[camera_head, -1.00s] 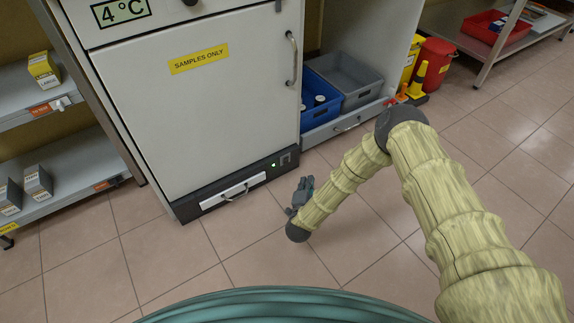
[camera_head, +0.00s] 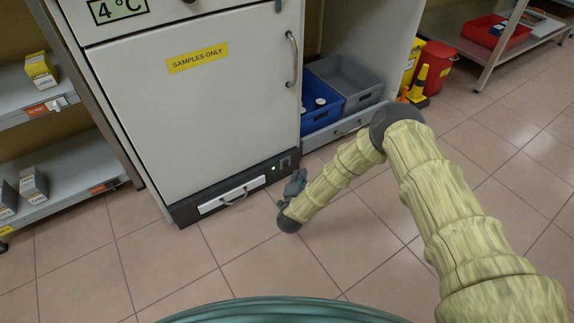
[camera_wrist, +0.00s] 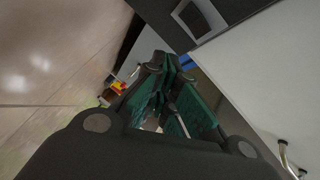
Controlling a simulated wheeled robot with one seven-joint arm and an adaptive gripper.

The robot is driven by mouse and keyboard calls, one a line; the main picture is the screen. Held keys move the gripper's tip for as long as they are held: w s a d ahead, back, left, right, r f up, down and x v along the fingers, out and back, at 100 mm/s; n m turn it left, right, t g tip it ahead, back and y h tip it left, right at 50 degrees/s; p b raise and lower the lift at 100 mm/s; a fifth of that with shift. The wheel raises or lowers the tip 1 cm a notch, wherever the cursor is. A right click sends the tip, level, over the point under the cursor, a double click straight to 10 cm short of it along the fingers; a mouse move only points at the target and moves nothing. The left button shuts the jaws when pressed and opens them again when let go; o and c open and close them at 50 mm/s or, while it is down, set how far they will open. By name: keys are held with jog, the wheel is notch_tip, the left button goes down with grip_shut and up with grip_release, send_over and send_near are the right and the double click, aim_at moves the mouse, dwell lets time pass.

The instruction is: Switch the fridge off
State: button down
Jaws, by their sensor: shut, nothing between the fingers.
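The white fridge (camera_head: 215,110) has a "SAMPLES ONLY" label on its closed door and a "4°C" display above. Its dark base panel (camera_head: 185,213) carries a lit green light (camera_head: 273,167) and a rocker switch (camera_head: 285,162) at the right end. The switch also shows large at the top of the wrist view (camera_wrist: 198,20), in a pale frame. My gripper (camera_head: 300,176) is low over the floor, just in front of the panel's right end, below and right of the switch in the head view. Its teal fingers (camera_wrist: 172,62) are shut and empty. Contact with the panel cannot be told.
Right of the fridge are a blue crate (camera_head: 335,99), a grey crate (camera_head: 350,76), a red bin (camera_head: 433,66) and a yellow cone (camera_head: 419,82). Shelves stand at left. The tiled floor (camera_head: 270,255) is clear.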

jog(key=shift+w+a+r+b, duration=0.1)
jog(key=shift+w+a+b, duration=0.1)
jog(key=shift+w+a, duration=0.45)
jog(key=shift+w+a+r+b, duration=0.1)
jog(key=shift+w+a+b, duration=0.1)
jog(key=shift+w+a, duration=0.4)
jog(key=shift+w+a+r, duration=0.1)
jog(key=shift+w+a, duration=0.1)
jog(key=shift+w, duration=0.5)
dwell(1.3)
jog(key=shift+s, duration=0.1)
dwell(0.3)
jog(key=shift+s+d+p, duration=0.4)
jog(key=shift+s+p, duration=0.05)
jog(key=shift+s, duration=0.05)
jog(key=shift+s+d+f+p, duration=0.2)
jog(key=shift+s+d+p, duration=0.5)
jog(key=shift+s, duration=0.3)
jog(key=shift+s+d+f+p, duration=0.2)
jog(key=shift+s+d+p, duration=0.5)
jog(key=shift+s, duration=0.3)
